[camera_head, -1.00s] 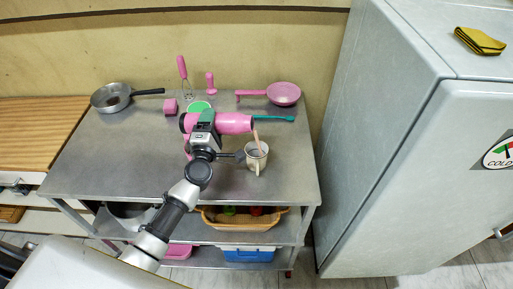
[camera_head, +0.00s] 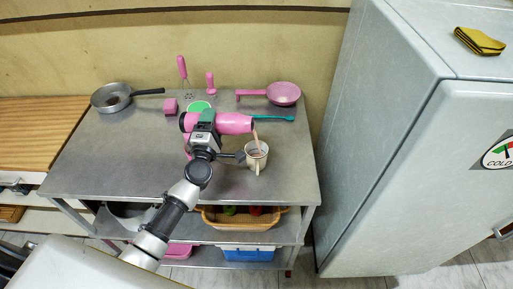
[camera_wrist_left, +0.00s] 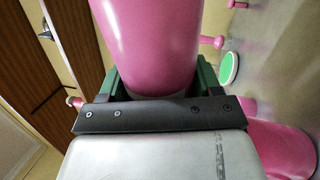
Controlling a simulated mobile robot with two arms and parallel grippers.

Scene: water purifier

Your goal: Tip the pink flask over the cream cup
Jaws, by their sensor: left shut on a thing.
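The pink flask (camera_head: 234,123) lies tipped nearly level, its mouth to the right, above and just left of the cream cup (camera_head: 256,160). A thin brownish-pink stream (camera_head: 257,139) runs from its mouth down into the cup. The cup stands upright on the metal table. My left gripper (camera_head: 206,119) is shut around the flask's body; in the left wrist view the flask (camera_wrist_left: 148,45) fills the space between the green fingers. The level inside the cup is too small to judge. My right gripper does not show.
The metal table (camera_head: 110,160) also holds a dark-handled pan (camera_head: 111,97), a pink whisk (camera_head: 183,68), a pink pan (camera_head: 284,94), a teal utensil (camera_head: 275,118) and a green-topped item (camera_head: 199,106). A refrigerator (camera_head: 400,150) stands close on the right. The table's front left is clear.

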